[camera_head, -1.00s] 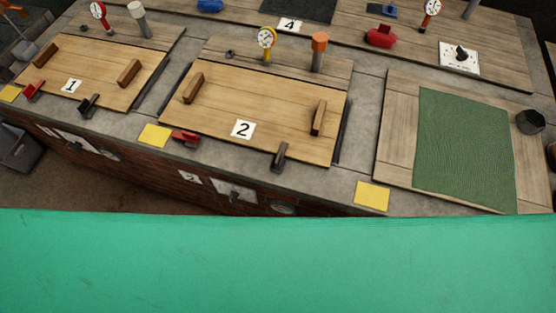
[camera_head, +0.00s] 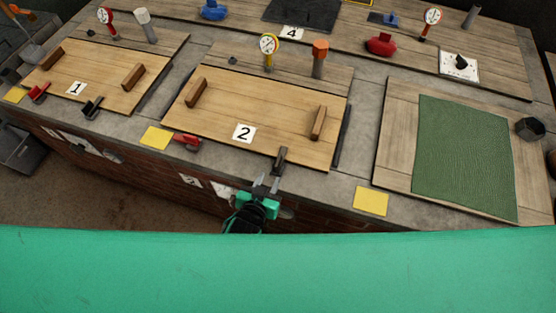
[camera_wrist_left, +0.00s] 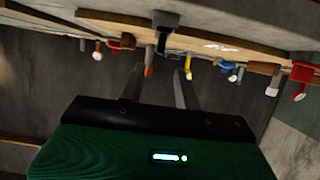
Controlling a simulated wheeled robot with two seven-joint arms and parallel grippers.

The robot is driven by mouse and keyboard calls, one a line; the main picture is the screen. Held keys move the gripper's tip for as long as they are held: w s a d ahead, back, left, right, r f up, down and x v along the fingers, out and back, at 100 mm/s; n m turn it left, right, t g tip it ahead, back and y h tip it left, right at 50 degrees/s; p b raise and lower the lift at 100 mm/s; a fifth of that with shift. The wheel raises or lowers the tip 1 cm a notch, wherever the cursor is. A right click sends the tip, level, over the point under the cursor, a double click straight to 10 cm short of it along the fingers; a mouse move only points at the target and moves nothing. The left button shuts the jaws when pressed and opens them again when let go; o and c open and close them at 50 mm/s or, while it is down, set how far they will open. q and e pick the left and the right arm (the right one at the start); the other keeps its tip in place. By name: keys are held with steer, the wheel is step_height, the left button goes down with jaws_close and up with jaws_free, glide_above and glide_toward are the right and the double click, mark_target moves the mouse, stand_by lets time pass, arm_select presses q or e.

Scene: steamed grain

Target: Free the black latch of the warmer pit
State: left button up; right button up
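Pit 2's wooden lid (camera_head: 250,100) has a black latch (camera_head: 281,158) at its front right edge and a red latch (camera_head: 188,141) at its front left. Pit 1's lid (camera_head: 110,75) also has a black latch (camera_head: 92,107) and a red latch (camera_head: 38,92). A red-rimmed dial (camera_head: 105,15) stands behind pit 1 and a yellow-rimmed dial (camera_head: 268,43) behind pit 2; their readings are too small to tell. My left gripper (camera_head: 267,183) is open and empty, just in front of and below pit 2's black latch. The left wrist view shows that latch (camera_wrist_left: 166,28) beyond the spread fingers. My right gripper is not in view.
Yellow pads (camera_head: 371,201) lie along the grey counter's front edge. A green mat (camera_head: 463,155) covers the board at right. The brick front drops below the counter beside my left gripper. Wooden handles (camera_head: 318,123) rise from pit 2's lid.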

mark_target(276, 166)
arm_select(q)
steer(key=x, duration=1)
steer(key=shift+w+f, duration=0.1)
steer(key=shift+f, duration=0.05)
jaws_close()
